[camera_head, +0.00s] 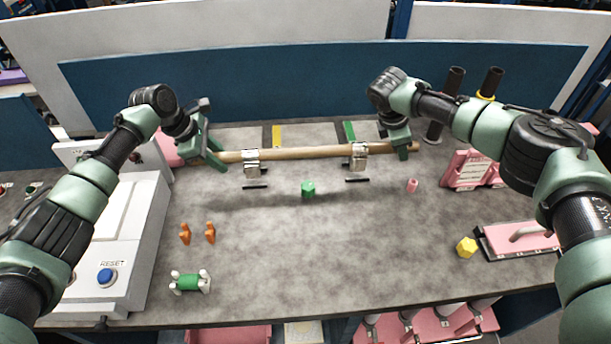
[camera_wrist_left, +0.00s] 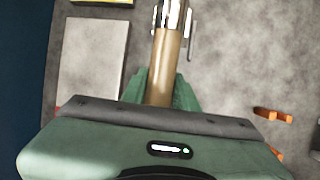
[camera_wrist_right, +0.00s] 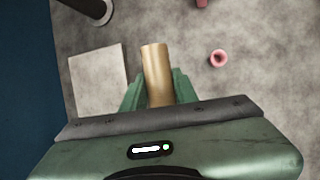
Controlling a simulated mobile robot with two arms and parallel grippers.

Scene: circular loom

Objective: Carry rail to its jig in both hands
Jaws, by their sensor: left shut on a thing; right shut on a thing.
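The rail (camera_head: 300,152) is a long tan rod lying left to right near the back of the grey table. My left gripper (camera_head: 213,155) is shut on its left end; the left wrist view shows the rail (camera_wrist_left: 164,70) between the fingers. My right gripper (camera_head: 404,149) is shut on its right end, and the rail end (camera_wrist_right: 157,65) sticks out past the fingers in the right wrist view. Two silver brackets, left (camera_head: 251,163) and right (camera_head: 358,155), stand at the rail near its two ends. Whether the rail rests in them or is above them, I cannot tell.
A green block (camera_head: 308,189) lies in front of the rail. A pink ring (camera_head: 412,185), orange pieces (camera_head: 185,234), a yellow block (camera_head: 467,247) and a green-white part (camera_head: 190,282) lie on the table. A white RESET box (camera_head: 120,240) stands left. The front middle is clear.

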